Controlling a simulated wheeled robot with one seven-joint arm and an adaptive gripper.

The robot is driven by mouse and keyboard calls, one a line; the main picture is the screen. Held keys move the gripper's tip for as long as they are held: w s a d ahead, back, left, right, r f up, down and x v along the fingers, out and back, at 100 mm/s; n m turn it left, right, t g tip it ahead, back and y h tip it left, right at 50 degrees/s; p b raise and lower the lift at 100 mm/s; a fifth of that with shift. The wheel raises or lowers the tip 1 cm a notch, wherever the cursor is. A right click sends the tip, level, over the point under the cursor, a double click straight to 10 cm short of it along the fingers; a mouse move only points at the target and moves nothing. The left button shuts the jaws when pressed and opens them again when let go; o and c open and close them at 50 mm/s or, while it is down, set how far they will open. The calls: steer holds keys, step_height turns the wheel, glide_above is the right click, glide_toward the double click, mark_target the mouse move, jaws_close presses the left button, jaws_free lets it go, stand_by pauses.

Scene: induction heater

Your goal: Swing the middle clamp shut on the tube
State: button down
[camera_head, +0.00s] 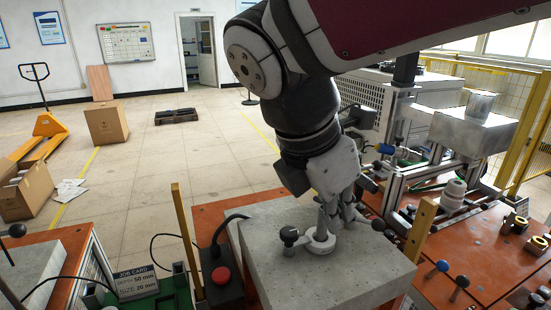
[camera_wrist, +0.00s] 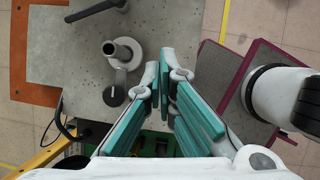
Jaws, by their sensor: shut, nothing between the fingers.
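My gripper (camera_head: 340,212) points down over a grey stone-like block, with its fingers close to a pale round fitting (camera_head: 320,244). In the wrist view my gripper's teal-padded fingers (camera_wrist: 166,75) are shut with nothing held between them. The same view shows an upright grey tube (camera_wrist: 124,50) on the block, left of the fingertips and apart from them. A black-knobbed clamp part (camera_wrist: 114,95) lies just below the tube. In the head view a black knob (camera_head: 289,235) stands left of the fitting. I cannot tell which part is the middle clamp or how far it is swung.
The grey block (camera_head: 285,275) sits on an orange-red bench (camera_head: 480,255). A red button box (camera_head: 221,277) stands at its left. Wooden posts (camera_head: 422,228) rise at both sides. Knobbed levers (camera_head: 459,284) and a machine frame stand at the right.

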steer(key=shift+w+a+f+n, duration=0.1)
steer(key=shift+w+a+n, duration=0.15)
steer(key=shift+w+n, duration=0.25)
steer(key=shift+s, duration=0.1)
steer(key=b+x, duration=0.1)
steer(key=x, duration=0.9)
steer(key=shift+d+f, duration=0.1)
steer(key=shift+d, duration=0.05)
steer(key=shift+w+d+r, duration=0.2)
steer(key=shift+w+d, duration=0.1)
steer(key=shift+d, duration=0.25)
steer(key=shift+w+d+r, duration=0.2)
steer(key=shift+w+d, duration=0.1)
steer(key=shift+d, duration=0.2)
steer(key=shift+w+d+r, duration=0.1)
steer(key=shift+w+d, duration=0.35)
steer(key=shift+d, duration=0.15)
steer(key=shift+d+n+p, duration=0.15)
steer(key=shift+n+p, duration=0.15)
steer(key=shift+p, duration=0.1)
steer(key=shift+s, duration=0.1)
